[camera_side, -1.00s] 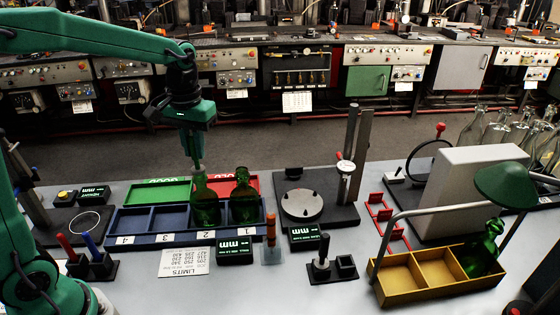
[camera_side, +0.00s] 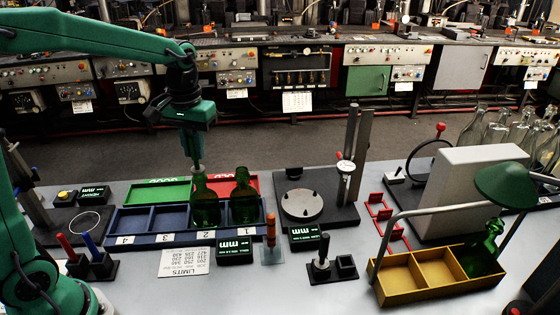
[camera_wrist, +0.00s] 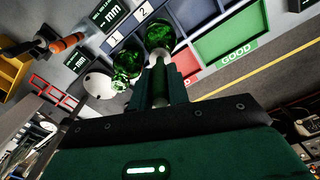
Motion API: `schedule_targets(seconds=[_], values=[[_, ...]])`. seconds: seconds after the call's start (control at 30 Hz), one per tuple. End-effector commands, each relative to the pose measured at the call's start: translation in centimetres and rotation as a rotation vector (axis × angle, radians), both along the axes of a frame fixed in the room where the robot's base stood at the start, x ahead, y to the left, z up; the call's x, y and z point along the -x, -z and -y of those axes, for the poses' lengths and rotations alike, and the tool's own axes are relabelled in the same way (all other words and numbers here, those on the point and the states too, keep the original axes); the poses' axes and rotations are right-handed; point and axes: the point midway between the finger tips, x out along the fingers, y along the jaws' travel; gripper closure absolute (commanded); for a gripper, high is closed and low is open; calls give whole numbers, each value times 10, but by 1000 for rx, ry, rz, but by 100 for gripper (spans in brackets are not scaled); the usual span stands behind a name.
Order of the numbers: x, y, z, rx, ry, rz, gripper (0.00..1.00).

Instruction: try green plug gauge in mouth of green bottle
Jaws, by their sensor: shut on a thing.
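My gripper (camera_side: 198,164) is shut on the green plug gauge (camera_wrist: 158,82), which points down between the fingers. In the side view the fingers are right above a green bottle (camera_side: 204,208), upright in compartment 2 of the blue tray (camera_side: 150,240). In the wrist view the gauge's far end meets or overlaps this bottle's mouth; the bottle (camera_wrist: 160,36) lies straight beyond it. I cannot tell how far the gauge is in. A second green bottle (camera_side: 243,203) stands in compartment 1; it also shows in the wrist view (camera_wrist: 127,64).
Green (camera_side: 158,192) and red trays adjoin behind the blue one. A dial gauge stand (camera_side: 350,200) is to the right. An orange-handled tool (camera_side: 271,232) stands in front. A yellow tray (camera_side: 405,284) holds green glass under a lamp. Red and blue handles (camera_side: 88,245) stand at left.

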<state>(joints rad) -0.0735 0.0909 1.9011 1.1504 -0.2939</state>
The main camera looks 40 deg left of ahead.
Motion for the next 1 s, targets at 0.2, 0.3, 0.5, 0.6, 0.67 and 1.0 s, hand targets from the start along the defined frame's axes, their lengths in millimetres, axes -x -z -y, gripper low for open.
schedule_targets(seconds=[0.2, 0.3, 0.5, 0.6, 0.67, 1.0], values=[[1, -5, 0, 1, 0, -5, 100], [0, -8, 0, 0, 0, -3, 100], [0, -14, 0, 0, 0, 0, 100], [0, -17, 0, 0, 0, 0, 100], [0, -19, 0, 0, 0, 1, 100], [0, -29, 0, 0, 0, 1, 100]])
